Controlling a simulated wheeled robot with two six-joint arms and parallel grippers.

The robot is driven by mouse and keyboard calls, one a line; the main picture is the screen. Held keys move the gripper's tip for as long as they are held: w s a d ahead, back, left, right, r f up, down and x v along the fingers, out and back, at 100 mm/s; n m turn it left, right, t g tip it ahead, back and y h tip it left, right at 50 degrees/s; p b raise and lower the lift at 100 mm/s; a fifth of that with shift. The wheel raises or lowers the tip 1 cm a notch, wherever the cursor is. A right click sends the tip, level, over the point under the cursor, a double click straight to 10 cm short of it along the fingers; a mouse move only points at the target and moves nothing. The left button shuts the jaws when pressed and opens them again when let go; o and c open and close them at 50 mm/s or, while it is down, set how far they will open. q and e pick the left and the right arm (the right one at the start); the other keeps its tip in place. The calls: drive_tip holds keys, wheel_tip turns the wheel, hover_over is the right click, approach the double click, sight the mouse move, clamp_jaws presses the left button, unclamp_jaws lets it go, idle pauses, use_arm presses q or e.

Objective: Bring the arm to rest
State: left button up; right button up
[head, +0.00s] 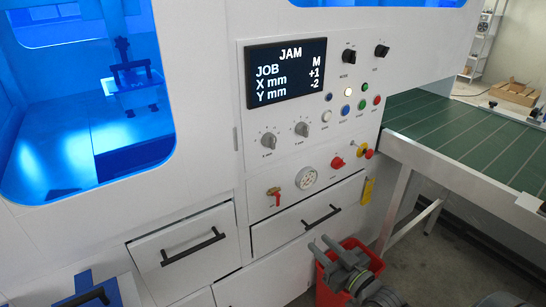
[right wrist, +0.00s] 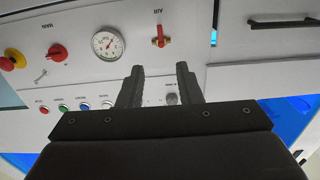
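My right gripper (head: 320,245) is low in the head view, in front of the white machine's lower front, below the drawer with a black handle (head: 322,217). In the right wrist view, the gripper (right wrist: 160,70) has its two dark fingers apart with nothing between them. The panel shows upside down beyond the fingers, with the pressure gauge (right wrist: 109,43) and the red-handled valve (right wrist: 160,40). I see no contact with the panel. My left gripper is not in either view.
The control panel carries a JAM screen (head: 286,72), knobs, buttons and a red main switch (head: 338,162). A red bin (head: 324,280) stands behind my right arm. A green conveyor (head: 470,140) juts out at right. A second drawer (head: 180,250) is at lower left.

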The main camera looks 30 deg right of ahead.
drive_tip(key=s+d+f+m+g+h, duration=0.1)
drive_tip(key=s+f+g, duration=0.2)
drive_tip(key=f, duration=0.7)
drive_tip(key=s+d+f+g+h, duration=0.15)
drive_tip(key=s+f, duration=0.25)
drive_tip(key=f, duration=0.6)
drive_tip(key=s+d+f+m+g+h, duration=0.1)
drive_tip(key=s+d+f+g, duration=0.2)
drive_tip(key=f, duration=0.7)
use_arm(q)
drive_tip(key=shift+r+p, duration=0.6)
use_arm(e)
drive_tip(key=s+a+f+g, duration=0.4)
drive_tip(key=s+a+f, duration=0.2)
drive_tip(key=s, duration=0.6)
drive_tip(key=s+a+f+g+y, duration=0.1)
drive_tip(key=s+a+f+g, duration=0.4)
drive_tip(key=s+f, duration=0.6)
drive_tip(key=shift+s+a+f+n, duration=0.15)
drive_tip(key=shift+s+a+n, duration=0.2)
drive_tip(key=shift+s, duration=0.6)
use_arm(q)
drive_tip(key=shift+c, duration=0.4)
